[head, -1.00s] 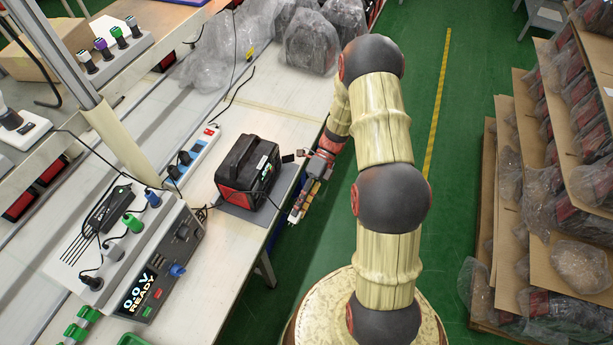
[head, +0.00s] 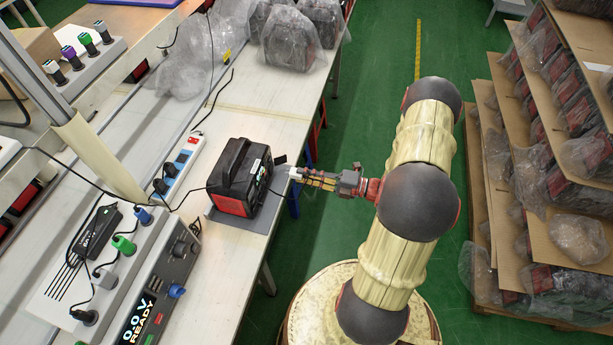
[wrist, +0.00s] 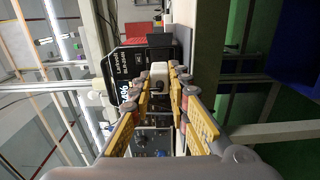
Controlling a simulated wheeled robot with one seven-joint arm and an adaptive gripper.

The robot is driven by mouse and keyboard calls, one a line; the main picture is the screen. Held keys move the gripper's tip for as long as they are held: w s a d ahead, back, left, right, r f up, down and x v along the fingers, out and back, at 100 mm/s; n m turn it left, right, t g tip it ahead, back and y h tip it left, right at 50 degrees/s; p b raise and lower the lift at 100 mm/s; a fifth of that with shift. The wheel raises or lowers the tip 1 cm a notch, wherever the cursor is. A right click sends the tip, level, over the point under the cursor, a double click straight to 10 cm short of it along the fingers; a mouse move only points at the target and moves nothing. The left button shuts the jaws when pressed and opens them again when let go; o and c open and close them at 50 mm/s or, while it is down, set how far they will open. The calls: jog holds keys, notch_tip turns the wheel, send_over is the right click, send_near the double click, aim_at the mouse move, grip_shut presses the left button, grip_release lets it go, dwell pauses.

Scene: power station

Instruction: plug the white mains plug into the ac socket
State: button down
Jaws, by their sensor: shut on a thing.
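The black and red power station (head: 240,178) stands on a grey mat on the bench; its display face is turned toward my arm. In the wrist view its front panel (wrist: 133,66) fills the middle, with white print and lit digits. A small dark flap (head: 280,160) sticks out from that face. My gripper (head: 299,176) is shut on the white mains plug (head: 294,172), just off the bench edge and apart from the front panel. In the wrist view the plug (wrist: 158,74) sits between the fingertips. The ac socket's openings cannot be made out; the plug's prongs are hidden.
A white power strip (head: 185,165) with black plugs lies behind the power station. A grey test unit (head: 160,285) stands at the front left, with cables nearby. Bagged units (head: 290,35) occupy the bench's far end. Racks of bagged units (head: 560,90) stand right; green floor lies between.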

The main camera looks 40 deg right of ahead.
aim_at(292, 172)
jog(key=shift+b+x, duration=0.45)
jog(key=shift+x, duration=1.7)
jog(key=shift+a, duration=0.15)
jog(key=shift+w+p, duration=0.15)
jog(key=shift+p, duration=0.55)
jog(key=shift+w+a, duration=0.15)
jog(key=shift+w, duration=0.05)
jog(key=shift+w+a, duration=0.2)
jog(key=shift+w, duration=0.05)
jog(key=shift+w+a+p, duration=0.15)
jog(key=shift+p, duration=0.2)
jog(key=c, duration=1.6)
grip_release()
jog(key=shift+c, duration=0.2)
